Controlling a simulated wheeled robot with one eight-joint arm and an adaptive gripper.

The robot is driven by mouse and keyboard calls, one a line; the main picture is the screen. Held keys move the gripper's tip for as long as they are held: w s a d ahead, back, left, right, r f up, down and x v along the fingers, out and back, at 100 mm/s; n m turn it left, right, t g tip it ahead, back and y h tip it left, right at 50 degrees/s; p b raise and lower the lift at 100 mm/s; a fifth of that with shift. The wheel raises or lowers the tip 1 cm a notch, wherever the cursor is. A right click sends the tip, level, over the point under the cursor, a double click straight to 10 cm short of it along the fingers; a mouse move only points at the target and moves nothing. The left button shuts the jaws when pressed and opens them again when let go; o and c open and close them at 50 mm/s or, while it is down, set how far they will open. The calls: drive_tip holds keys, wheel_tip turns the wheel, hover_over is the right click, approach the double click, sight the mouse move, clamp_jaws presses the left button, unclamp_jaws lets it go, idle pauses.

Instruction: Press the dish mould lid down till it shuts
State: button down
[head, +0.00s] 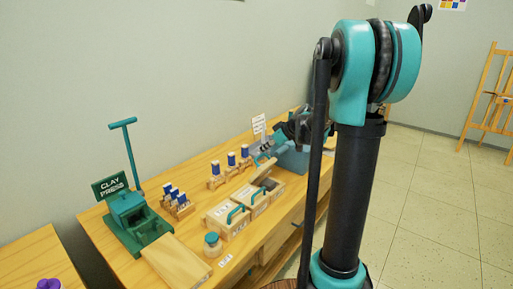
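Wooden moulds stand in a row on the long wooden table. The nearest mould (228,222) and the one behind it each have a teal handle on top. Behind them a wooden lid (264,171) stands tilted up, apparently hinged, with a teal handle near its upper end. I cannot read the labels, so I cannot tell for sure that this is the dish mould. My gripper (279,143) is small and far off, just above and beyond the raised lid. Its fingers are too small and overlapped to show whether they are open, or whether they touch the lid.
A green clay press (132,219) with a tall lever stands at the left, with a wooden board (176,262) before it. A jar (212,244) stands near the front edge. Racks of blue-and-white tubes (176,201) line the back. A blue-grey bin (294,161) stands beyond the moulds.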

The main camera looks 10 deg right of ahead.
drive_tip(key=s+d+f+t+y, duration=0.3)
drive_tip(key=s+d+f, duration=0.1)
drive_tip(key=s+d, duration=0.2)
drive_tip(key=shift+t, duration=0.3)
drive_tip(key=shift+s+d, duration=0.1)
drive_tip(key=shift+d, duration=0.05)
idle(0.6)
